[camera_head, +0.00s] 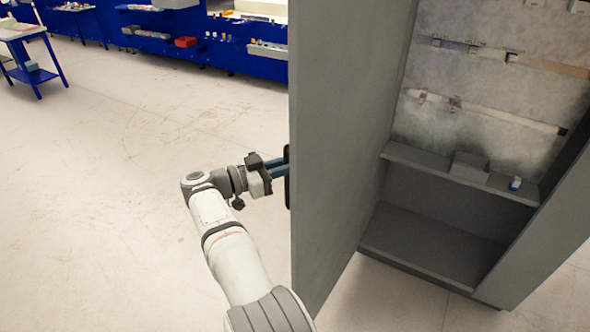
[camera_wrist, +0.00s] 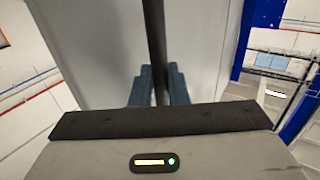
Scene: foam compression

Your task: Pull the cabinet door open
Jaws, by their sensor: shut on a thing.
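The grey cabinet door (camera_head: 335,150) stands swung well open in the head view, its edge toward me. It fills the middle of the wrist view as a pale panel (camera_wrist: 100,55). My gripper (camera_head: 279,166) is at the door's outer face on the left. It is shut on the dark door handle (camera_head: 287,178), a vertical bar that shows between the blue fingers in the wrist view (camera_wrist: 155,40). The cabinet (camera_head: 545,225) is open to the right, with its inside showing. The door hides part of its left side.
Inside the cabinet are a shelf (camera_head: 430,170) with a grey box (camera_head: 469,167) and a small blue-and-white item (camera_head: 515,184). Blue workbenches (camera_head: 210,50) and a blue cart (camera_head: 35,60) stand far back. The floor (camera_head: 130,180) left of the door is clear.

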